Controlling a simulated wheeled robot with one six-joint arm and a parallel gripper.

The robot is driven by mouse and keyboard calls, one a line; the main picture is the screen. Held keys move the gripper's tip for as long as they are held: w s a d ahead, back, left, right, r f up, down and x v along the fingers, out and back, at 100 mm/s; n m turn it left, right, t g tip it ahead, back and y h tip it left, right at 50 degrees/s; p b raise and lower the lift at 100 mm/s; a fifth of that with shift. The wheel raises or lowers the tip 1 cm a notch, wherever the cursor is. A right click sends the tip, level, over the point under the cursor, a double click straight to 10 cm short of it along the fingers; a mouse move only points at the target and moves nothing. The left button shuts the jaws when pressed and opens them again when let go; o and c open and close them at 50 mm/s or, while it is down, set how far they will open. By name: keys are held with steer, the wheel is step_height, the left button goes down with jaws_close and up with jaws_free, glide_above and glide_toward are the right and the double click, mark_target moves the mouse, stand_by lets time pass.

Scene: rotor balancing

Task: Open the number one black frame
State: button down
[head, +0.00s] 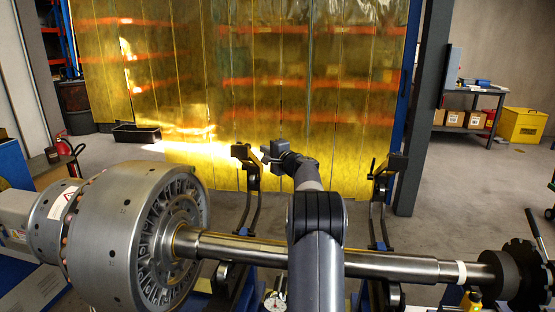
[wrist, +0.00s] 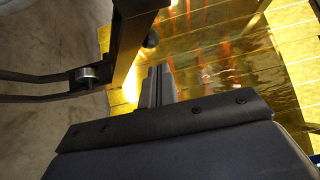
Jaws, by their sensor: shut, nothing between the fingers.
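Two black curved frames stand upright behind the steel shaft (head: 400,265). The left black frame (head: 252,200) has a block-like top end, and the right black frame (head: 378,212) looks similar. I see no number on either, so I cannot tell which is number one. My gripper (head: 266,153) is shut and empty, just right of the left frame's top. In the wrist view, my gripper's fingers (wrist: 156,85) are together, and a black frame with a metal roller (wrist: 88,76) is to their left. I cannot tell whether they touch.
A large grey rotor (head: 135,235) sits on the shaft at left, and a dark toothed disc (head: 525,265) at right. A dial gauge (head: 275,300) stands low in front. A yellow strip curtain (head: 250,80) hangs behind. Grey floor lies free between the frames and the curtain.

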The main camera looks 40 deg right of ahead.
steer(key=s+b, duration=0.1)
steer(key=s, duration=0.5)
steer(key=shift+s+r, duration=0.15)
steer(key=shift+s, duration=0.05)
steer(key=shift+a, duration=0.1)
steer(key=w+a+p, duration=0.1)
steer(key=w+p, duration=0.2)
steer(key=w, duration=0.6)
steer(key=shift+w+p, duration=0.3)
steer(key=shift+w, duration=0.05)
steer(key=shift+a, duration=0.25)
